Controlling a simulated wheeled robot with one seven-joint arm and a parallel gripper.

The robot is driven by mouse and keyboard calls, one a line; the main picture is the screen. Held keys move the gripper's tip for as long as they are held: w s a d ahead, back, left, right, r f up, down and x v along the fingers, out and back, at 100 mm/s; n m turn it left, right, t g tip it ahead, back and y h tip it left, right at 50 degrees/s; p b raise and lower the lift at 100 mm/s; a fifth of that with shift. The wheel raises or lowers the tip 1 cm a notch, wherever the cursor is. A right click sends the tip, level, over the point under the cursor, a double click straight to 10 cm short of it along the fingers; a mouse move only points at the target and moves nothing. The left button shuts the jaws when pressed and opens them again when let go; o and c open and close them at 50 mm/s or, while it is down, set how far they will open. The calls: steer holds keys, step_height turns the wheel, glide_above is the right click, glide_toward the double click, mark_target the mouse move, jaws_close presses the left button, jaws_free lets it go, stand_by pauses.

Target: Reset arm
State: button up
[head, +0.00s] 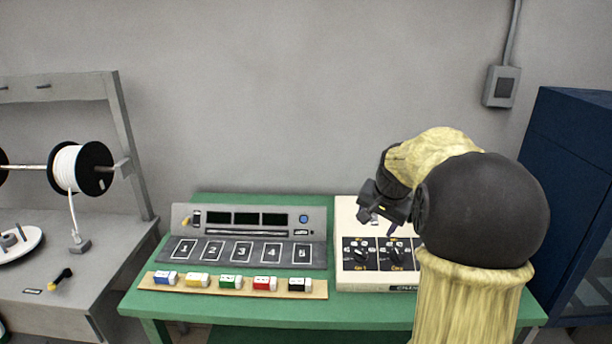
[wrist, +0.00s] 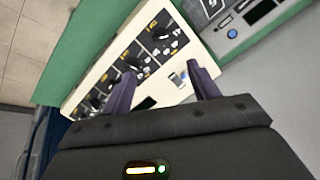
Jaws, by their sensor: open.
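My gripper (head: 376,215) hangs over the cream control panel (head: 346,240) on the green table, in the head view. In the wrist view my gripper (wrist: 160,85) has its two fingers spread apart with nothing between them. The cream panel (wrist: 150,88) lies beyond the fingertips and carries several dark squares with knobs and small white parts. In the head view two black knobs (head: 361,256) show, and my arm covers the panel's right part. Whether the fingers touch the panel cannot be told.
The green table (head: 170,312) holds a grey console (head: 250,222) with numbered slots and a wooden strip (head: 222,291) with several coloured blocks. A wire spool (head: 78,169) hangs over the left bench. A dark blue cabinet (head: 562,130) stands at right.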

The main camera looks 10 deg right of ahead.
steer(key=s+a+f+n+p, duration=0.1)
steer(key=s+a+f+n, duration=0.2)
steer(key=s+a, duration=0.2)
steer(key=s+a+f+n+g+p, duration=0.1)
steer(key=s+a+f+n, duration=0.2)
steer(key=s+a, duration=0.3)
steer(key=s+a+f+n+g+p, duration=0.1)
steer(key=s+a+f+n+p, duration=0.1)
steer(key=s+a, duration=0.3)
steer(key=s+f+n, duration=0.1)
steer(key=s, duration=0.3)
steer(key=shift+a+f+y, duration=0.25)
steer(key=shift+a+y, duration=0.05)
